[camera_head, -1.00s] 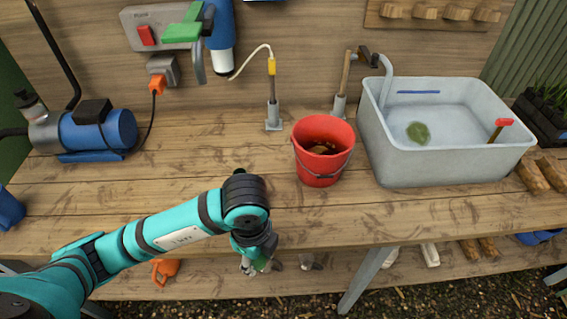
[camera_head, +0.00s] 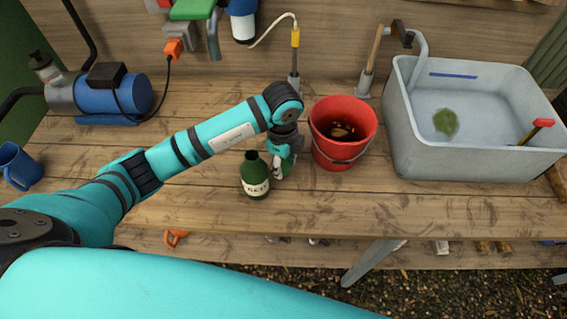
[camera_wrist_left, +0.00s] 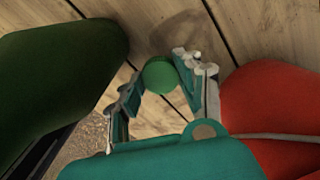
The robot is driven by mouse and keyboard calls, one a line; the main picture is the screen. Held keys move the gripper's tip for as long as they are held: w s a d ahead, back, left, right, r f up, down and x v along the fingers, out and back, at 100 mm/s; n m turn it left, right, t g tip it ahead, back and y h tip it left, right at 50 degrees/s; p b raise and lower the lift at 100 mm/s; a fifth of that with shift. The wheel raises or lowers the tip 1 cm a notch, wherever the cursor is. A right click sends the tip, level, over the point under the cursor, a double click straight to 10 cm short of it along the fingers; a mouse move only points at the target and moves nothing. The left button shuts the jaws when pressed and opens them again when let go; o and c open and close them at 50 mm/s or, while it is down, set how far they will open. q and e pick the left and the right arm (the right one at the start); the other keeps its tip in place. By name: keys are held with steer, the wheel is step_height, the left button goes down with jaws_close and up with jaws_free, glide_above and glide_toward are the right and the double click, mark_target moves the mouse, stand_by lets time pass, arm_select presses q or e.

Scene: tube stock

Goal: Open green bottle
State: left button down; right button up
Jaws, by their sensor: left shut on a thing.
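The dark green bottle (camera_head: 256,180) with a pale label stands upright on the wooden bench, left of the red bucket. Its body fills the left of the left wrist view (camera_wrist_left: 62,65). My left gripper (camera_head: 284,168) is just right of the bottle, fingers pointing down. In the left wrist view its fingers (camera_wrist_left: 160,84) are closed on a small, round green thing (camera_wrist_left: 160,75). My right gripper is not in view.
The red bucket (camera_head: 340,152) stands close to the right of the left gripper. A grey sink (camera_head: 480,166) is farther right. A blue pump (camera_head: 105,95) and a blue mug (camera_head: 20,166) are at the left. The bench front (camera_head: 380,215) is clear.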

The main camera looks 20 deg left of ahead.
mark_target(283, 162)
arm_select(q)
steer(key=shift+w, duration=0.3)
steer(key=f, duration=0.1)
steer(key=f+p, duration=0.1)
steer(key=shift+w+a+f, duration=0.15)
steer(key=shift+w+f, duration=0.2)
steer(key=shift+f, duration=0.45)
steer(key=shift+f, duration=0.1)
steer(key=c, duration=0.9)
jaws_free()
